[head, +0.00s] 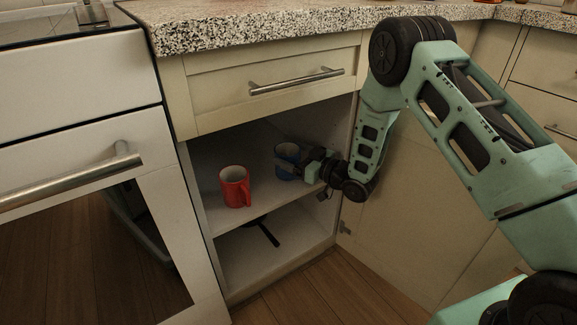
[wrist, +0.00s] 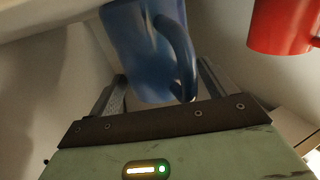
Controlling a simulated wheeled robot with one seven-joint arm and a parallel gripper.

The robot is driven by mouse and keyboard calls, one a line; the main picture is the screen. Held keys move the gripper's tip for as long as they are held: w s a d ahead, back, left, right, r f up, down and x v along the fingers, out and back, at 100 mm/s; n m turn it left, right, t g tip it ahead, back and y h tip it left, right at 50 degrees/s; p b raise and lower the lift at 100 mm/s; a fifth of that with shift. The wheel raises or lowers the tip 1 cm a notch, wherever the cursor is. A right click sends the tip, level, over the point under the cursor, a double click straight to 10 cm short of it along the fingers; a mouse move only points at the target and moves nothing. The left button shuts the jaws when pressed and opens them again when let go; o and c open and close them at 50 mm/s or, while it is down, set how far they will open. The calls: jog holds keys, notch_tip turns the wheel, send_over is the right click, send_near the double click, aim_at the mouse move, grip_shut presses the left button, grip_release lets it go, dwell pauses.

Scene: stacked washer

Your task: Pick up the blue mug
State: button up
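The blue mug (head: 287,149) stands on the upper shelf (head: 250,212) of the open cabinet, toward the back right. My gripper (head: 290,166) reaches into the cabinet from the right, and its fingers cover the lower part of the mug. In the wrist view the blue mug (wrist: 140,45) is close, with its handle turned toward the camera. The gripper's fingers are spread on either side of it, with a visible gap near its lower end. Their tips are partly hidden, so contact farther along cannot be told.
A red mug (head: 234,187) stands left of the blue one on the same shelf; it also shows in the wrist view (wrist: 283,24). A dark long-handled item (head: 266,233) lies on the lower shelf. The drawer (head: 275,85) above is closed. An oven (head: 80,220) stands left.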

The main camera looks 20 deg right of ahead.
jog(key=c, duration=1)
jog(key=shift+o, duration=0.2)
